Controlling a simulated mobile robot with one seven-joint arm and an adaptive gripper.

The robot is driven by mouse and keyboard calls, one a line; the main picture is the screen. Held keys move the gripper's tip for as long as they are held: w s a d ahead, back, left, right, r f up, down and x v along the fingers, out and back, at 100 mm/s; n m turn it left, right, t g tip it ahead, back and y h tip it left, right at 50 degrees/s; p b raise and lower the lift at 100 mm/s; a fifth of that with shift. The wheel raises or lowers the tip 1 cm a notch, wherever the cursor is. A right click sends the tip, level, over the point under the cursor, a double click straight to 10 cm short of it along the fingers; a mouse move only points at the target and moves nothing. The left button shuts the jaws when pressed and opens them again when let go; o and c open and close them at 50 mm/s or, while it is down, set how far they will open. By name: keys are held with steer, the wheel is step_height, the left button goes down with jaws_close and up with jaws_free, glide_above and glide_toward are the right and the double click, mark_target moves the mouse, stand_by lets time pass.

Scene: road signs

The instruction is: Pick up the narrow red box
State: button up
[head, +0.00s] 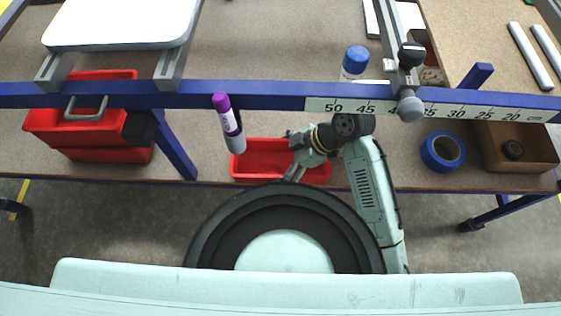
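The narrow red box (252,160) is a shallow open tray on the lower shelf, near its front edge. My gripper (296,173) is at the right half of this box, with its fingers pointing down towards the near wall. The gripper and wrist hide part of the box's right side. I cannot tell whether the fingers touch the wall or whether they are open or shut.
A blue rail (270,95) with a ruler strip crosses above the box. Larger red bins (60,128) sit left, blue tape (442,152) and a brown box (515,160) right.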

steer(key=c, duration=0.8)
steer(key=shift+r, duration=0.15)
steer(key=shift+c, duration=0.3)
